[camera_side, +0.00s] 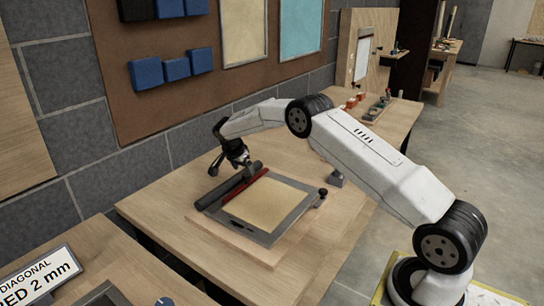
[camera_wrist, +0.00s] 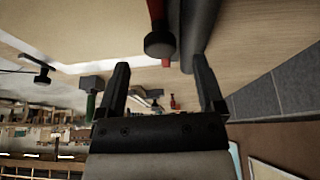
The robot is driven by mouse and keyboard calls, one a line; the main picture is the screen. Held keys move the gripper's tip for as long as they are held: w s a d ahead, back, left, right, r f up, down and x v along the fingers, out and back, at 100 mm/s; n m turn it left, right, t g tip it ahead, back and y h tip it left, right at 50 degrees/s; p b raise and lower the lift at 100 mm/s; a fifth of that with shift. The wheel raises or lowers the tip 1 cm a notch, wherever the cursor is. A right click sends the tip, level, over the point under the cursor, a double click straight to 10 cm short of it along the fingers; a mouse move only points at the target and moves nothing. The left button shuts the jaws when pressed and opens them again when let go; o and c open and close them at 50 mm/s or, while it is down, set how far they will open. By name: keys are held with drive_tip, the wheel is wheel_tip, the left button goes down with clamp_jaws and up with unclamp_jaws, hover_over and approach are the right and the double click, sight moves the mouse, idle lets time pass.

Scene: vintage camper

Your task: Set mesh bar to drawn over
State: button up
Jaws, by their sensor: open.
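The mesh bar (camera_side: 245,187) is red and lies along the left side of a grey-framed panel (camera_side: 268,240), right beside a dark grey roller (camera_side: 229,188). The panel's cream surface (camera_side: 270,203) is exposed to the right of the bar. My gripper (camera_side: 238,160) is above the far end of the bar and roller. In the wrist view my gripper (camera_wrist: 163,72) is open with nothing between its fingers. The red bar (camera_wrist: 156,10) shows there with a black end knob (camera_wrist: 160,44), ahead of the gap between the fingertips. The grey roller (camera_wrist: 198,22) is beside it.
The panel sits on a wooden board (camera_side: 235,246) on a wooden workbench (camera_side: 160,212). A black knob (camera_side: 323,191) stands at the panel's right corner. A tray of small items (camera_side: 376,108) is farther back. A wall is behind the bench.

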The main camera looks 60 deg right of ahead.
sight(247, 180)
drive_tip(key=shift+x, duration=1.4)
clamp_jaws()
